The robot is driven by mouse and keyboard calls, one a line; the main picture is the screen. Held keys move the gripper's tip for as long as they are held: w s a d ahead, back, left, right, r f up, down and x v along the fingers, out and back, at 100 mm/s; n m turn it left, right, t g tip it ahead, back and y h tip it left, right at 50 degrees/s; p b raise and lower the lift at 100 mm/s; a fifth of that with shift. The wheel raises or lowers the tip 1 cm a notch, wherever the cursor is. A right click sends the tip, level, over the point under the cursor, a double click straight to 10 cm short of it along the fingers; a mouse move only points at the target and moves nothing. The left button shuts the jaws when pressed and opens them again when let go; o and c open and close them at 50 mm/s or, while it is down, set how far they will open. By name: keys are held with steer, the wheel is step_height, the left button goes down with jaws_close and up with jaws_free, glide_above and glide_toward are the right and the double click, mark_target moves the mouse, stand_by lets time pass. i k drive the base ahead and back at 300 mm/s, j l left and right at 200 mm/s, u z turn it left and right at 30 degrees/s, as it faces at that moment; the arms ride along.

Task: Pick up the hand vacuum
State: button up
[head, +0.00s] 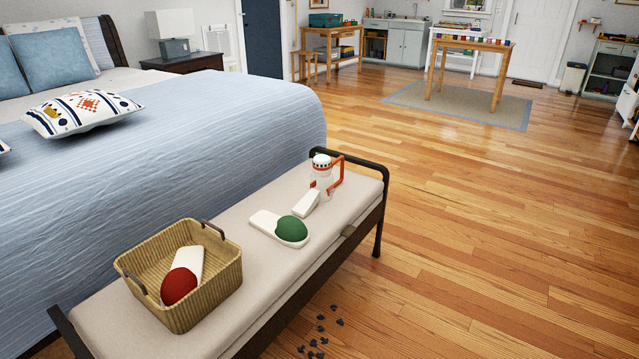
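The hand vacuum (321,181) appears to be the white object with a dark-vented top and an orange-red handle on its right side. It is at the far end of the cushioned bench (355,190), with a white nozzle-like part at its lower left. Whether that part is joined to it is hard to tell. A white object with a green dome (292,229) lies just in front of it, close by. My gripper is not in view.
A wicker basket (222,286) on the bench's near part holds a white object with a red dome (179,286). A dark metal rail (378,166) rises at the bench's far end. The bed (200,150) borders the left. Small dark pieces (322,341) lie on the otherwise open floor.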

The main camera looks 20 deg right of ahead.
mark_target(322, 189)
steer(key=i+l, duration=2.1)
steer(key=l, duration=0.15)
steer(key=j+u, duration=0.05)
